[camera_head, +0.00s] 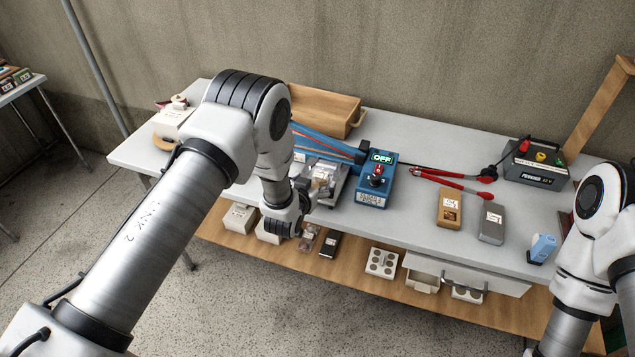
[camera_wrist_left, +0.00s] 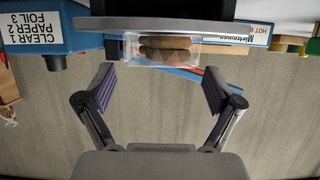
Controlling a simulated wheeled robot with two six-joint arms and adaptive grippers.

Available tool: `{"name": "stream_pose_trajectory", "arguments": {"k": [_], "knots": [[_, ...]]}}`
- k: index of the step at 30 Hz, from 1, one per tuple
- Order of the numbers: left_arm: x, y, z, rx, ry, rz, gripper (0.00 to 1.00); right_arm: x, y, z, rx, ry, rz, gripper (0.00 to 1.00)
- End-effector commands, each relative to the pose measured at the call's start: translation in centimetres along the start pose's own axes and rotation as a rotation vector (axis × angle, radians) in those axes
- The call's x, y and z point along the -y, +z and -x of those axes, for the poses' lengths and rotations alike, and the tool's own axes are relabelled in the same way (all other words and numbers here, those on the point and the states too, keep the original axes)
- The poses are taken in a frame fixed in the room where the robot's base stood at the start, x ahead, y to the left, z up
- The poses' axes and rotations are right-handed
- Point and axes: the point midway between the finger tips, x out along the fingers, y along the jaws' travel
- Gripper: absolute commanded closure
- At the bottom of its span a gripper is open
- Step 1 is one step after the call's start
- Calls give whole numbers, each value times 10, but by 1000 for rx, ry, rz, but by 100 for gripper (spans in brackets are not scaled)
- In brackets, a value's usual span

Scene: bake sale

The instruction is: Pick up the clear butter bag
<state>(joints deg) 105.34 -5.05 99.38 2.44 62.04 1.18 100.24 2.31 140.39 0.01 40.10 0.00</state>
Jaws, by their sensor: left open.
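A clear bag (camera_head: 324,178) with brown contents lies on the grey plate at the front of the blue sealer. In the left wrist view the clear bag (camera_wrist_left: 168,49) shows rounded brown pieces inside, close against the plate edge; no label on it can be read. My left gripper (camera_wrist_left: 158,78) is open and empty, its two fingers spread to either side of the bag's near edge, with the bag just beyond the tips. In the head view my left wrist partly hides the gripper beside the plate. My right arm shows at the right edge, its gripper out of frame.
The blue sealer box (camera_head: 375,182) reads OFF and has a red control; its label (camera_wrist_left: 27,63) lists clear, paper and foil. A wooden box (camera_head: 325,110) stands behind.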

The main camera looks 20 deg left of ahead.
Motion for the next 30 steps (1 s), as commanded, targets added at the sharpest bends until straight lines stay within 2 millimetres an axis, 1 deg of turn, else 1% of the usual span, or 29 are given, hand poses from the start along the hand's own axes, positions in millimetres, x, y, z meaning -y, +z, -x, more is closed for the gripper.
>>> {"name": "stream_pose_trajectory", "arguments": {"k": [5,8,9,12,15,19,20,21,24,30], "knots": [[0,-5,-19,3,-1,1,8,0,0,12,-1,0,0,9],[-1,-9,-37,4,-1,1,8,0,0,22,-1,0,0,9],[-1,-7,-44,4,-1,1,8,0,0,21,-1,0,0,9],[-1,-5,-56,6,-1,0,8,0,0,22,-1,0,0,9],[-1,-4,-60,8,-1,0,8,0,0,22,-1,0,1,9],[-1,-4,-60,8,-1,0,8,0,0,21,-1,0,1,9],[-1,-4,-60,8,-1,0,15,0,0,21,-1,0,1,9],[-1,-4,-60,8,-1,0,30,0,0,21,-1,0,1,9],[-1,-4,-59,8,-1,0,55,0,0,21,-1,0,1,9],[-1,-4,-59,8,-1,0,55,0,0,21,-1,0,1,9]]}}
